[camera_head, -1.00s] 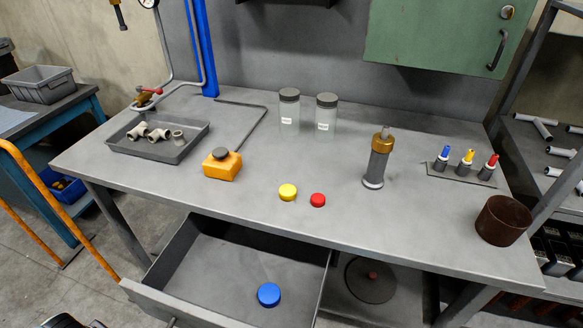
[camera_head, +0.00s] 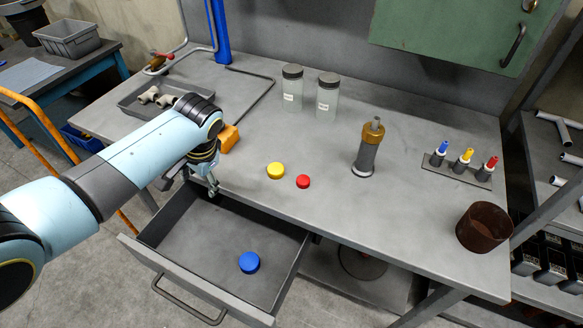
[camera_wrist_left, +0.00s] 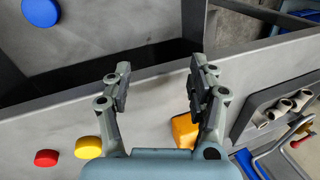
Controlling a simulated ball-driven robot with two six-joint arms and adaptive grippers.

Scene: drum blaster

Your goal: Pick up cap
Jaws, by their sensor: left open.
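A blue cap (camera_head: 249,262) lies in the open drawer (camera_head: 190,250). A yellow cap (camera_head: 276,171) and a red cap (camera_head: 303,181) lie side by side on the workbench near its front edge. My left gripper (camera_head: 213,190) hangs over the bench's front edge by the drawer, left of the yellow cap. In the left wrist view its two fingers (camera_wrist_left: 158,92) are apart with nothing between them. That view also shows the blue cap (camera_wrist_left: 41,11) at the top left and the yellow cap (camera_wrist_left: 88,147) and red cap (camera_wrist_left: 46,158) at the lower left. My right gripper is out of view.
An orange block (camera_head: 229,139) stands behind my left gripper, partly hidden. A grey tray (camera_head: 135,98) with fittings, two jars (camera_head: 327,98), a brass-topped cylinder (camera_head: 368,150), a rack of coloured tips (camera_head: 456,172) and a brown cup (camera_head: 484,228) stand on the bench.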

